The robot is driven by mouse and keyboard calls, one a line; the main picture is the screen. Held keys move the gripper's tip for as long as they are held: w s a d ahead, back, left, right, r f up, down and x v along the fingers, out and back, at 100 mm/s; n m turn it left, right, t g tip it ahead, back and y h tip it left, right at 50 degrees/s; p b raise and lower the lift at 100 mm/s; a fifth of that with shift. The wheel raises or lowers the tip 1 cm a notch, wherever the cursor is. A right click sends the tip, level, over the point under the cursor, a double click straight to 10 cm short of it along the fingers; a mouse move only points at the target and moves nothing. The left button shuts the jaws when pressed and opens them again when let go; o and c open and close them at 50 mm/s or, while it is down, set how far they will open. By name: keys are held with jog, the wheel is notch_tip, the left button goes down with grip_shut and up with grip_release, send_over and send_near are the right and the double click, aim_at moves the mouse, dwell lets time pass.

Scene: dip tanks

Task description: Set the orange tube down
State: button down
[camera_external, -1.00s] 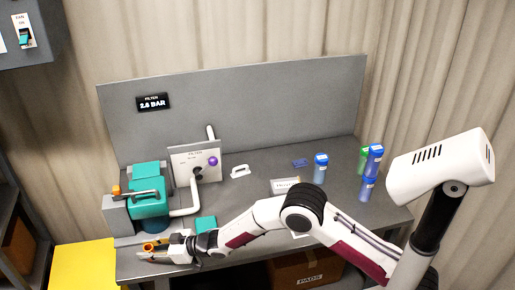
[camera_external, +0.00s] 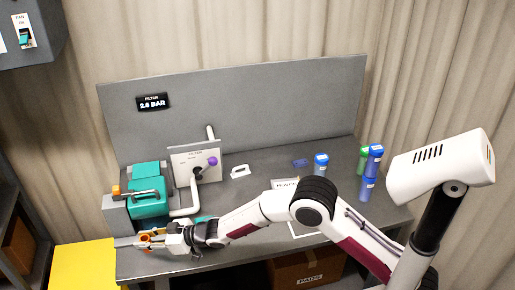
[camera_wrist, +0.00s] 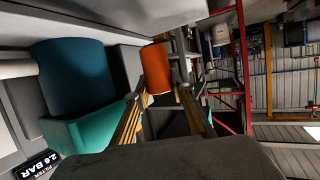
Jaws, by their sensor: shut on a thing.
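The orange tube (camera_wrist: 155,68) is between the fingers of my gripper (camera_wrist: 162,92) in the wrist view. My gripper is shut on it, and the fingers hide part of its lower end. In the external view, the gripper (camera_external: 150,241) is at the bench's front left, just in front of the teal machine. Only a small bit of orange (camera_external: 146,237) shows between the fingers there. I cannot tell whether the tube touches the bench.
The teal machine (camera_external: 148,205) stands close behind the gripper and shows large in the wrist view (camera_wrist: 75,85). A yellow surface (camera_external: 84,267) lies left of the bench. Blue-capped containers (camera_external: 321,166) stand at the right. The bench middle (camera_external: 245,192) is largely clear.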

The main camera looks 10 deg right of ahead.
jog(key=shift+r, duration=2.5)
jog(key=w+d+r+m+t+h, duration=0.1)
jog(key=w+d+m+t+h, duration=0.3)
jog(key=d, duration=1.4)
jog(key=w+d+r+m+t, duration=0.15)
jog(key=w+d, duration=0.35)
jog(key=d, duration=1.3)
jog(key=d+r+m+t+h, duration=0.1)
jog(key=d+r+m+h, duration=0.1)
jog(key=d, duration=0.9)
jog(key=s+d+r+m+t+h, duration=0.1)
jog(key=d+r+m+h, duration=0.2)
jog(key=d, duration=0.9)
jog(key=s+d+r+m+t+h, duration=0.1)
jog(key=d+r+m+h, duration=0.2)
jog(key=d, duration=0.8)
jog(key=shift+s+d+r+h, duration=0.15)
jog(key=shift+d+r+h, duration=0.05)
jog(key=shift+r+h, duration=0.25)
